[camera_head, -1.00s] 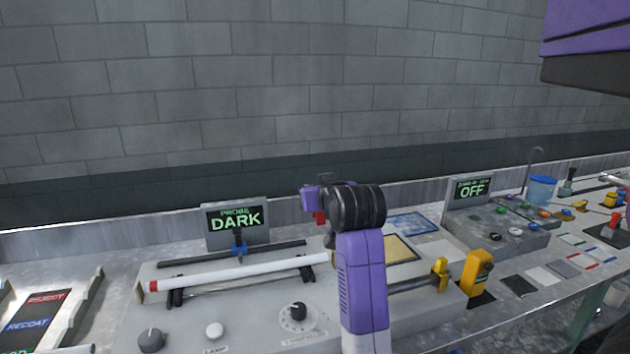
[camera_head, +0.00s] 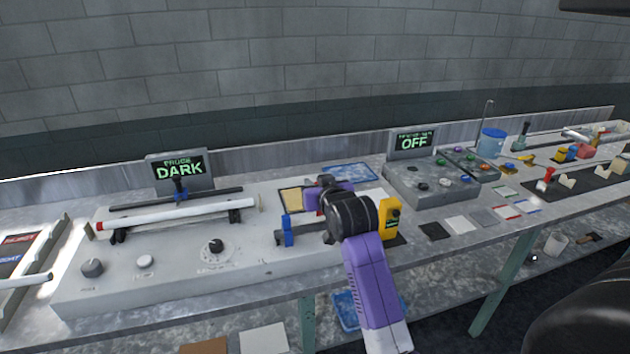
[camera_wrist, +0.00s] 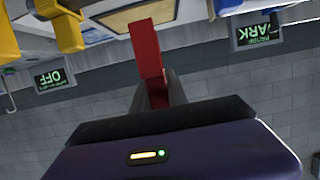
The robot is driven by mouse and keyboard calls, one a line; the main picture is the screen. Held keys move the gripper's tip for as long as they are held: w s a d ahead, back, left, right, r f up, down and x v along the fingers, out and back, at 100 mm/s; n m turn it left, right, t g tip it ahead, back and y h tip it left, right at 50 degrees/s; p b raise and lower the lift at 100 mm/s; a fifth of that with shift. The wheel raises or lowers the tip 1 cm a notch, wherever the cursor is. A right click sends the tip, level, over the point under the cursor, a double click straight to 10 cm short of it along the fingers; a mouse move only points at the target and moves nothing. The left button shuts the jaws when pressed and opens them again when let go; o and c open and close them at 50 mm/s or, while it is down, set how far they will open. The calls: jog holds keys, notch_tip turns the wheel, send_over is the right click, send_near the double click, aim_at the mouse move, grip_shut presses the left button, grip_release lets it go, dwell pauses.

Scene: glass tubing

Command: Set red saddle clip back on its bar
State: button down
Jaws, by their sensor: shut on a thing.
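The red saddle clip (camera_wrist: 148,50) stands out from between the fingers of my gripper (camera_wrist: 158,88) in the wrist view. My gripper (camera_head: 316,196) is shut on it. In the head view my wrist and gripper hide most or all of the clip. The dark bar (camera_head: 305,238) runs below my gripper at the panel's right end. A blue clip (camera_head: 287,231) sits on its left part, and the wrist view shows blue (camera_wrist: 228,5) at the top edge. A yellow clip (camera_wrist: 66,32) shows there left of the red clip. My arm hides the bar's right part in the head view.
A yellow block (camera_head: 391,216) stands at the bar's right end. A white tube (camera_head: 170,214) rests on supports to the left. The DARK display (camera_head: 180,170) and OFF display (camera_head: 413,143) stand behind. A tan pad (camera_head: 293,199) lies behind the bar.

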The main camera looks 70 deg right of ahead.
jog(key=shift+f+b, duration=2.85)
jog(key=shift+f, duration=1.15)
jog(key=c, duration=1.2)
grip_release()
jog(key=shift+c, duration=0.2)
